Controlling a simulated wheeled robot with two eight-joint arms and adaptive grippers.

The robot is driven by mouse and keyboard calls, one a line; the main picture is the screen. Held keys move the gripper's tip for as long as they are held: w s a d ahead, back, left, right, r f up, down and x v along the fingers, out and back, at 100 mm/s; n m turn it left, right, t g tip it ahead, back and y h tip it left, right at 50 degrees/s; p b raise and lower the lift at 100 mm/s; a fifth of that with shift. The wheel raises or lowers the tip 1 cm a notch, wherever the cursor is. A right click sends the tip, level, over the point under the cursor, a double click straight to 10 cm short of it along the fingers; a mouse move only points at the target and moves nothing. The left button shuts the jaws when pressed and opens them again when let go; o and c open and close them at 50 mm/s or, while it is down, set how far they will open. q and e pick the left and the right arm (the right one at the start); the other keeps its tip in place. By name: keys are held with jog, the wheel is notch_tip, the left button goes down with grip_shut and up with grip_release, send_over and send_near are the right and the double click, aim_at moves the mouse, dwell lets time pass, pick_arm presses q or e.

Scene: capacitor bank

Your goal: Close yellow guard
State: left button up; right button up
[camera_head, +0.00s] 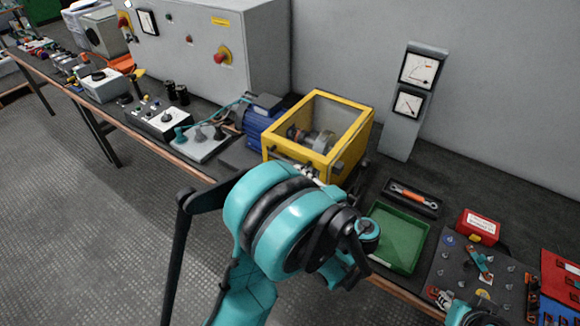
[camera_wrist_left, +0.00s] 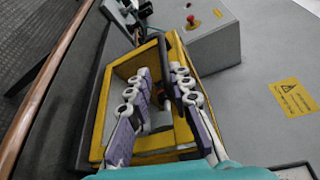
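The yellow guard (camera_head: 272,147) is a box-like yellow frame around a shaft and coupling, beside a blue motor (camera_head: 262,120) on the bench. I cannot tell whether its top window holds a clear pane or is open. In the left wrist view the guard's frame (camera_wrist_left: 100,125) surrounds a grey and dark interior. In the head view my teal left arm hides most of this gripper. Part of my right arm shows at the bottom right edge; its fingers are unclear.
A green tray (camera_head: 398,238), a wrench in a dark tray (camera_head: 412,198) and a red box (camera_head: 478,226) lie right of the guard. A meter post (camera_head: 403,125) stands behind. A grey cabinet (camera_head: 270,50) with a red knob (camera_head: 222,56) stands at the back left.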

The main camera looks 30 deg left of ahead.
pick_arm(q)
jog(key=v, duration=0.4)
dwell(0.4)
jog(key=s+a+f+n+g+h, duration=0.2)
jog(key=s+f+n+h, duration=0.1)
jog(key=s+h, duration=0.3)
jog(key=s+d+r+n+t+h, duration=0.1)
jog(key=s+d+n+h, duration=0.4)
jog(key=s+d+h, duration=0.2)
jog(key=shift+d+t+h, duration=0.15)
jog(key=shift+t+h, duration=0.25)
jog(key=shift+h, duration=0.6)
jog(key=shift+r, duration=0.15)
